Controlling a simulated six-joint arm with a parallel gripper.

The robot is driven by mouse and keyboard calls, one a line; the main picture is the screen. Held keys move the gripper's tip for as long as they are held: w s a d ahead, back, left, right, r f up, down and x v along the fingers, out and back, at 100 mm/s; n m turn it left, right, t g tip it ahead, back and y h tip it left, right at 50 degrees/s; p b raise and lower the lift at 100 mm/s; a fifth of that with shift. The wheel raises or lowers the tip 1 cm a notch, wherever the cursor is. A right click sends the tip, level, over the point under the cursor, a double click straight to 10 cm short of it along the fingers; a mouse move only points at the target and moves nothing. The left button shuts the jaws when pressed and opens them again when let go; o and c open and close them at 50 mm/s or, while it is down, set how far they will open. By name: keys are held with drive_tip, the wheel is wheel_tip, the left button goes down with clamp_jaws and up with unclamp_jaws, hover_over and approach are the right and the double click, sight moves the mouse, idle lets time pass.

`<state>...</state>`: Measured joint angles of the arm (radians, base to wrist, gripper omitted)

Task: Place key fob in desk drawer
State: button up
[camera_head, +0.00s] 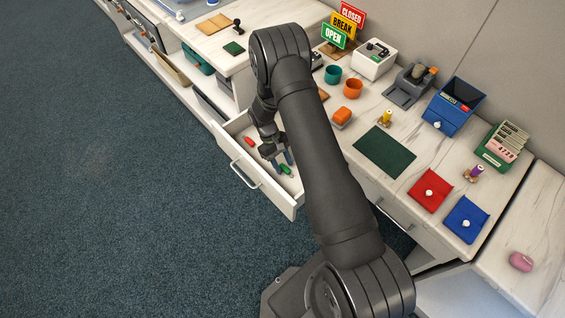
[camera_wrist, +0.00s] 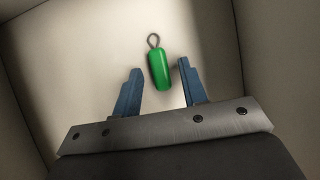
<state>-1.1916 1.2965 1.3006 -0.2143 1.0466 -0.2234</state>
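A green key fob (camera_wrist: 159,68) with a small dark loop at its top lies in the white desk drawer (camera_wrist: 100,62). In the head view the green key fob (camera_head: 286,170) shows inside the pulled-out drawer (camera_head: 262,190), near its front right part. My gripper (camera_head: 281,161) reaches down into the drawer. In the wrist view my gripper (camera_wrist: 160,78) is open, with its blue fingers on either side of the fob and a gap to each. A red fob-like item (camera_head: 249,142) lies in the drawer's left part.
The counter to the right holds a green mat (camera_head: 385,151), a red pouch (camera_head: 430,191), a blue pouch (camera_head: 465,219), an orange cup (camera_head: 353,88) and a teal cup (camera_head: 333,75). The drawer walls stand close around my gripper. The carpet at left is clear.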

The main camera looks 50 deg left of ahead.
sight(283, 165)
drive_tip(key=v, duration=1.2)
drive_tip(key=shift+r, duration=0.2)
drive_tip(key=x, duration=1.2)
drive_tip(key=shift+d+f, duration=0.1)
wheel_tip(283, 165, up, 3)
drive_tip(key=shift+f, duration=0.15)
drive_tip(key=shift+r, duration=0.55)
drive_tip(key=shift+f, duration=0.1)
